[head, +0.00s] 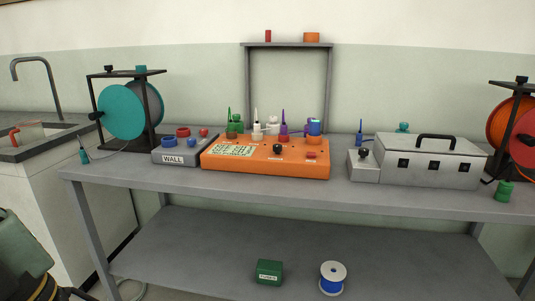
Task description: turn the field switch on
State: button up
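I cannot read any label that says field, so I cannot tell which control is the field switch. An orange control box (265,160) sits on the grey bench, with a black knob (278,148) and a red button (311,155) on its sloped top. A pale grey box (430,162) with a black handle stands to the right. A smaller grey part at its left end carries a black knob (364,153). The setting of each knob is too small to tell. My gripper is not in view.
The grey bench (250,195) also holds a box marked WALL (175,158), a teal reel (130,110) and an orange reel (505,125). Coloured bottles stand behind the orange box. A sink (40,140) is at left. The lower shelf (200,255) holds a blue spool (332,278).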

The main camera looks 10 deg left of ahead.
aim_at(276, 148)
jog(key=i+l+u, duration=0.15)
jog(key=i+l, duration=0.2)
jog(key=i+l+u, duration=0.2)
jog(key=i+l, duration=0.2)
jog(key=i+l+u, duration=0.15)
jog(key=i+l, duration=0.2)
jog(key=l, duration=0.15)
jog(key=i+l+u, duration=0.15)
jog(key=i+l, duration=0.15)
jog(key=l, duration=0.2)
